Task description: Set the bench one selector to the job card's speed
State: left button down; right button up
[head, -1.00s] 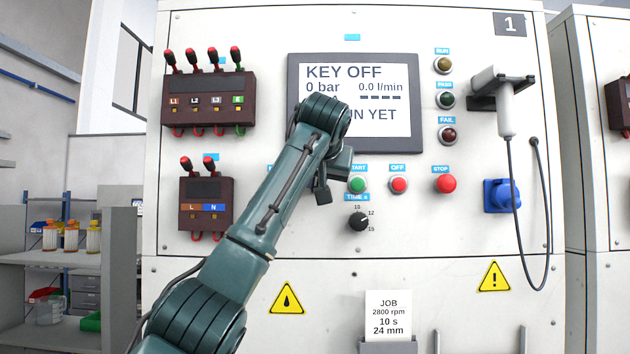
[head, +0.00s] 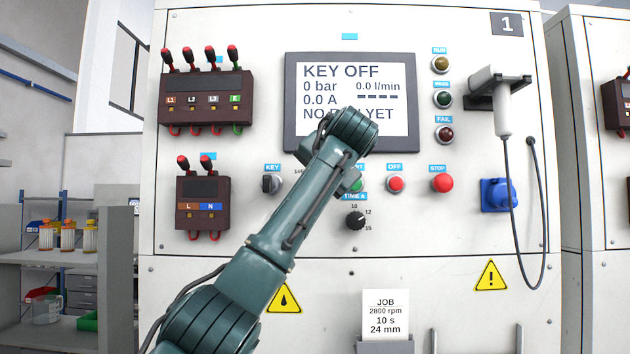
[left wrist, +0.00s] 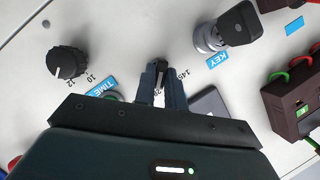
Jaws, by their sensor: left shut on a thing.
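The speed selector (left wrist: 161,67) on bench one is a small dark knob, mostly covered by my gripper; parts of its printed 1450 and 2800 marks show beside it. My left gripper (left wrist: 160,70) is shut on this knob in the left wrist view. In the head view my forearm hides the gripper and knob. Which mark the knob points to is not clear. The job card (head: 385,318) stands in a holder low on the panel and reads 2800 rpm, 10 s, 24 mm. The display (head: 350,65) reads KEY OFF, 0 bar, 0.0 l/min, 0.0 A.
The key switch (head: 269,184) is left of the selector; the time knob (head: 356,220) is to its lower right. The off button (head: 396,184) and red stop button (head: 441,183) are farther right. Terminal blocks (head: 206,100) with red plugs are on the left.

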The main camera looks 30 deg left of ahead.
dwell(0.4)
pick_arm(q)
jog(key=c, duration=1.5)
grip_release()
jog(key=shift+o, duration=0.2)
jog(key=b+v, duration=0.4)
jog(key=v, duration=0.9)
jog(key=shift+d, duration=0.1)
